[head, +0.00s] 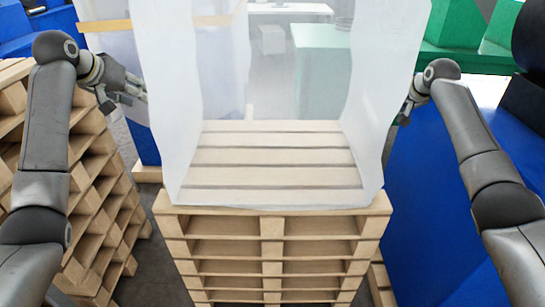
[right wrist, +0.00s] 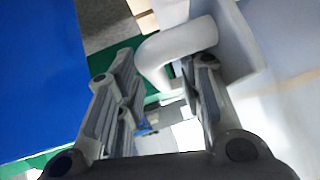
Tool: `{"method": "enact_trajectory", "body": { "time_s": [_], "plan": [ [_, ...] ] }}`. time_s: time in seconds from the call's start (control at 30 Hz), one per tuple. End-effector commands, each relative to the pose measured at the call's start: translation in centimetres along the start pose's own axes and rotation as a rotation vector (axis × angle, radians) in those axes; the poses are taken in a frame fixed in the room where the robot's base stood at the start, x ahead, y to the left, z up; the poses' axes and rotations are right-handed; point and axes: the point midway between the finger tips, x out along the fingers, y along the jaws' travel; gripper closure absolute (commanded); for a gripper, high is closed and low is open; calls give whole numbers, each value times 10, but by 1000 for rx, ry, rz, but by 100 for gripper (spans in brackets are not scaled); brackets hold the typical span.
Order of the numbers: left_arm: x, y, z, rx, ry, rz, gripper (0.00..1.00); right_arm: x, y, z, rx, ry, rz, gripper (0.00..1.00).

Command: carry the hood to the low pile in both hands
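The hood (head: 165,100) is a tall, whitish, see-through cover standing on a pallet pile (head: 270,228) in front of me. The top slats show through it. My left gripper (head: 125,97) is beside the hood's left side, its fingers apart and nothing seen between them. My right gripper (head: 404,112) is at the hood's right side, partly hidden behind it in the head view. In the right wrist view its fingers (right wrist: 165,95) are apart, with a white curved handle (right wrist: 170,48) on the hood's wall between or just beyond them. I cannot tell which pile is the low one.
A tall pallet stack (head: 95,190) stands close on the left. A large blue block (head: 425,210) fills the right side. Part of another pallet (head: 380,285) shows low on the right. Behind are a wrapped blue load (head: 135,85) and green units (head: 465,30).

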Motion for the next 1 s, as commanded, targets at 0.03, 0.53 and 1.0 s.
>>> {"method": "enact_trajectory", "body": {
  "time_s": [0.03,0.53,1.0],
  "plan": [
    [0,0,0,0,0,0,65,-4,0,0,-2,1,0,65],
    [0,0,0,1,1,1,65,-72,1,0,-2,2,2,65],
    [0,0,0,1,1,1,65,-113,0,0,-1,0,1,65]
  ]
}}
